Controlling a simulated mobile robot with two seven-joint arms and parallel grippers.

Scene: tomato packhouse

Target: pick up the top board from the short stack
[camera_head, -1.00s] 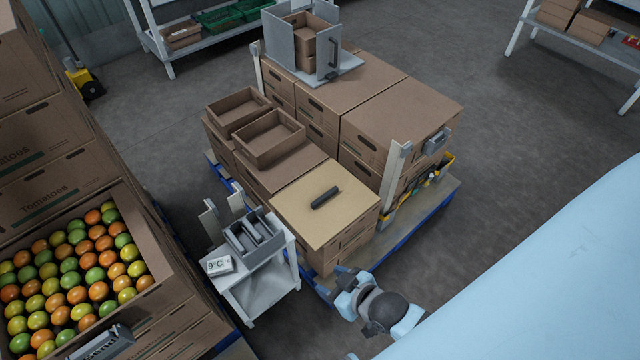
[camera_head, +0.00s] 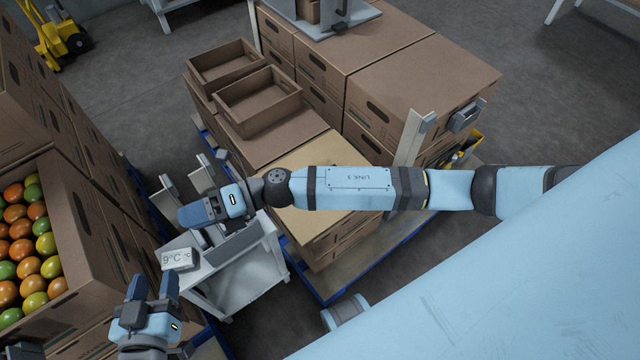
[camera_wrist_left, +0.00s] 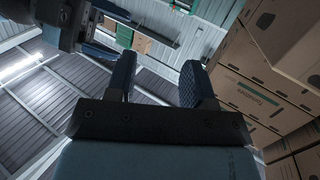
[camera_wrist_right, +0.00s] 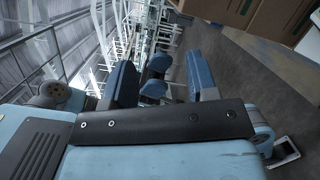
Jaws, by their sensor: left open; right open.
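The tan board (camera_head: 316,151) lies on top of the short stack of brown cartons (camera_head: 325,243) in the head view. My right forearm crosses over it and hides its middle and its black handle. My right gripper (camera_head: 190,210) is open and empty, left of the board and in front of the small white stand in the picture. My left gripper (camera_head: 152,286) is open and empty at the lower left, apart from the board. Each wrist view shows two spread fingers, at the left gripper (camera_wrist_left: 158,82) and the right gripper (camera_wrist_right: 162,82), with no board between them.
The white stand (camera_head: 245,285) carries a grey rack and a 9°C display (camera_head: 179,259). Two open cartons (camera_head: 258,99) sit behind the board. Taller cartons (camera_head: 425,80) and a pale post (camera_head: 410,137) stand to its right. A tomato carton (camera_head: 75,240) is at left.

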